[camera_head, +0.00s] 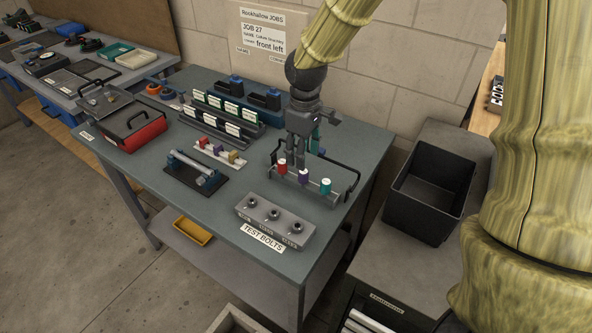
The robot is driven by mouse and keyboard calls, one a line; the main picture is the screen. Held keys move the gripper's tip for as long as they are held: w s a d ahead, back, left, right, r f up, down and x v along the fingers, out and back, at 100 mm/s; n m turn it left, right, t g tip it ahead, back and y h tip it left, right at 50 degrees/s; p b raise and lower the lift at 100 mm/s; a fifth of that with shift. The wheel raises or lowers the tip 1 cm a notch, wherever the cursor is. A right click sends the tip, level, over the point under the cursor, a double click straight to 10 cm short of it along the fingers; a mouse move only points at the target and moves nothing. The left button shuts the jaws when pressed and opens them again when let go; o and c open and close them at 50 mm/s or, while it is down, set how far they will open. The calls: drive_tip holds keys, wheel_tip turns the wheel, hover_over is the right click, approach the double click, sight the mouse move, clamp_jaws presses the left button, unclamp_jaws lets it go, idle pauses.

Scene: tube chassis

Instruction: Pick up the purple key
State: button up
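A purple piece with a pale top (304,176) stands between a red one (282,167) and a teal one (325,186) in a grey carrier (295,187) with black handles, at the table's right. A smaller purple piece (220,149) sits between a red and a yellow one on a white strip further left. I cannot tell which purple piece is the key. My gripper (296,162) points down over the carrier, its fingertips close to the larger red and purple pieces. Whether it touches either is unclear, and its finger gap is too small to judge.
A grey block labelled TEST BOLTS (274,222) stands in front of the carrier. A black clamp fixture (196,180) and a red toolbox (133,130) lie left. Racks of labelled parts (222,112) stand behind. An empty black bin (428,191) is on the right.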

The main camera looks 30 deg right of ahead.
sight(304, 172)
drive_tip(key=f, duration=0.2)
drive_tip(key=w+f, duration=0.1)
drive_tip(key=f, duration=0.1)
drive_tip(key=shift+w+d+f+p, duration=0.15)
drive_tip(key=shift+d+f+p, duration=0.05)
drive_tip(key=shift+p, duration=0.15)
drive_tip(key=shift+s+d+f+p, duration=0.25)
drive_tip(key=shift+s+f+p, duration=0.4)
drive_tip(key=shift+s+f, duration=0.3)
drive_tip(key=f, duration=0.1)
drive_tip(key=w+f, duration=0.1)
drive_tip(key=shift+w+f, duration=0.25)
drive_tip(key=shift+f, duration=0.05)
drive_tip(key=shift+s+r, duration=0.25)
drive_tip(key=shift+s, duration=0.15)
drive_tip(key=shift+w+f, duration=0.15)
drive_tip(key=shift+w, duration=0.1)
drive_tip(key=c, duration=0.7)
drive_tip(key=shift+s+a, duration=0.1)
drive_tip(key=shift+s, duration=0.05)
clamp_jaws()
